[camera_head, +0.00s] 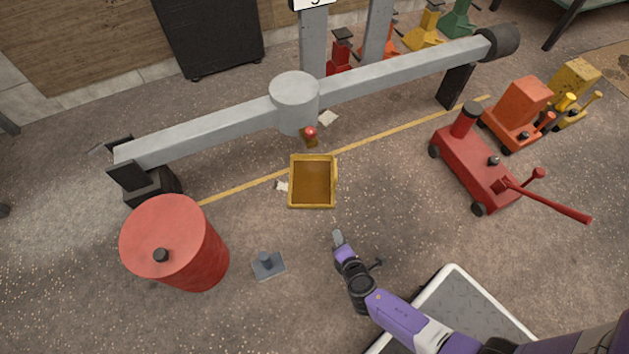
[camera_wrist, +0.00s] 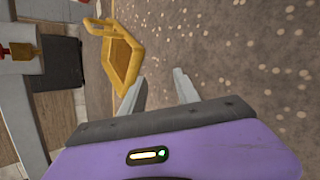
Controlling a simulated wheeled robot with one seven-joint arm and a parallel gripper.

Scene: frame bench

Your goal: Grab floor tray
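The floor tray (camera_head: 313,205) is a shallow yellow-brown square tray with raised rims, lying on the speckled floor in the middle of the head view. In the wrist view the tray (camera_wrist: 137,62) shows at the upper left, tilted by the camera's angle. My gripper (camera_head: 337,236) is below and slightly right of the tray in the head view, apart from it. In the wrist view my gripper (camera_wrist: 160,82) has its two grey fingers spread, with only floor showing between them.
A grey beam (camera_head: 400,84) with a central hub spans behind the tray. A red floor jack (camera_head: 475,165) stands right. Floor between gripper and tray looks clear.

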